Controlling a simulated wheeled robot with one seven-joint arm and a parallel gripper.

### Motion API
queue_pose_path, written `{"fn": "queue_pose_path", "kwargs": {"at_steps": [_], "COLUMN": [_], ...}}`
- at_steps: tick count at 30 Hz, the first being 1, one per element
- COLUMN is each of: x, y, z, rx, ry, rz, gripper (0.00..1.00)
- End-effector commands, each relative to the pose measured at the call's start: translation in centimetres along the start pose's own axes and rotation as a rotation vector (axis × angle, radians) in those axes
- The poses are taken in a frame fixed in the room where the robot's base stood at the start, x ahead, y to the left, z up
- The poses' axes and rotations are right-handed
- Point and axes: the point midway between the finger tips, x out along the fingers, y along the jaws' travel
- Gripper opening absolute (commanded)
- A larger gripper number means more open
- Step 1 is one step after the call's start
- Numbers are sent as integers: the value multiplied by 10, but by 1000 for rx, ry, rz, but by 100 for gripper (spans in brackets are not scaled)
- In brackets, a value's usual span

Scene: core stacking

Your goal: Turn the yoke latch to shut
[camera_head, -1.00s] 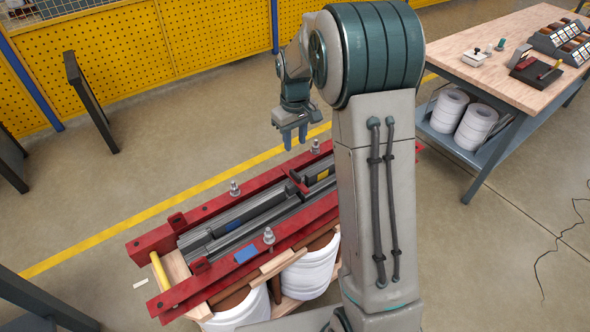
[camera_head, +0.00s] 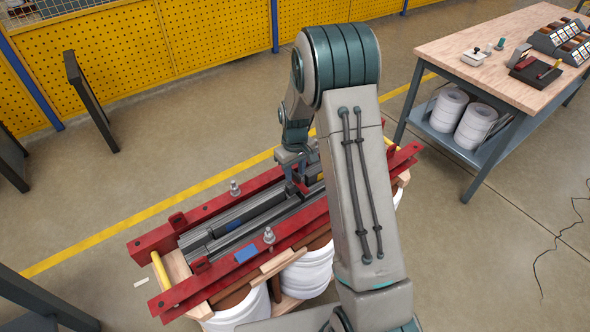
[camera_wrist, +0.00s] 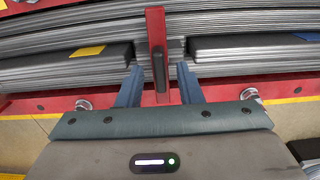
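The yoke latch shows in the wrist view as a red bar (camera_wrist: 155,22) with a dark grip (camera_wrist: 158,66). It lies across the dark laminated core (camera_wrist: 225,72), pointing up and down in the picture. My gripper (camera_wrist: 160,68) is open, with one blue-grey finger on each side of the latch. Gaps show between both fingers and the bar. In the head view my gripper (camera_head: 291,172) is low over the core's middle. There my gripper and arm partly hide the latch, and its pivot cannot be made out.
Red clamp rails (camera_head: 205,281) with upright bolts (camera_head: 269,237) flank the core. White coils (camera_head: 305,275) stand beneath. A workbench (camera_head: 465,45) stands at the upper right.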

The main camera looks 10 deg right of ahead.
Motion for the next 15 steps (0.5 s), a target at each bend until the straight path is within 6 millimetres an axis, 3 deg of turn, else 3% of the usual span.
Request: {"fn": "queue_pose_path", "kwargs": {"at_steps": [2,5,15], "x": [0,0,0], "y": [0,0,0], "z": [0,0,0], "rx": [0,0,20], "ry": [0,0,0], "rz": [0,0,0], "gripper": [27,0,0]}}
